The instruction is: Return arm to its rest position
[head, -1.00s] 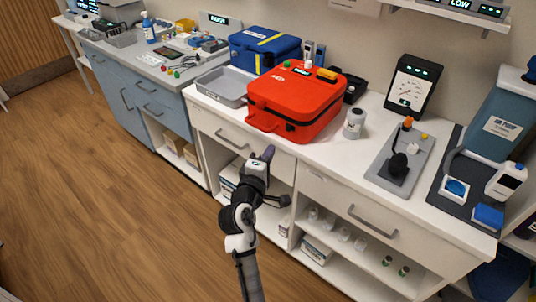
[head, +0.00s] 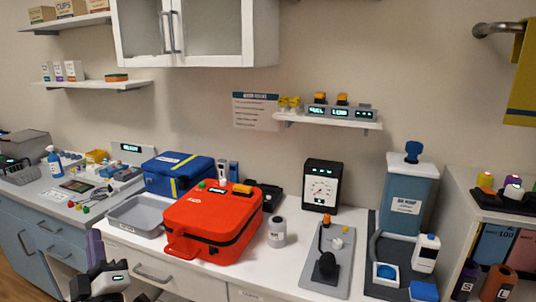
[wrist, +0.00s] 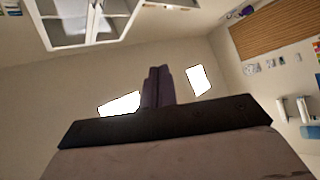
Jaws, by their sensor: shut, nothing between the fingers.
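My gripper (head: 95,246) is at the lower left of the head view, in front of the counter's drawers. Its purple fingers point up, and the rest of my arm is cut off by the bottom edge. In the wrist view, the fingers (wrist: 158,87) are together with nothing between them. They point toward the bare wall and ceiling, and touch nothing there.
A red case (head: 214,222) sits on the white counter, right of my gripper, with a grey tray (head: 139,214) beside it. A blue case (head: 178,172) is behind. A gauge (head: 321,186) and a pump unit (head: 408,202) stand farther right. Shelves and a cabinet (head: 196,32) hang above.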

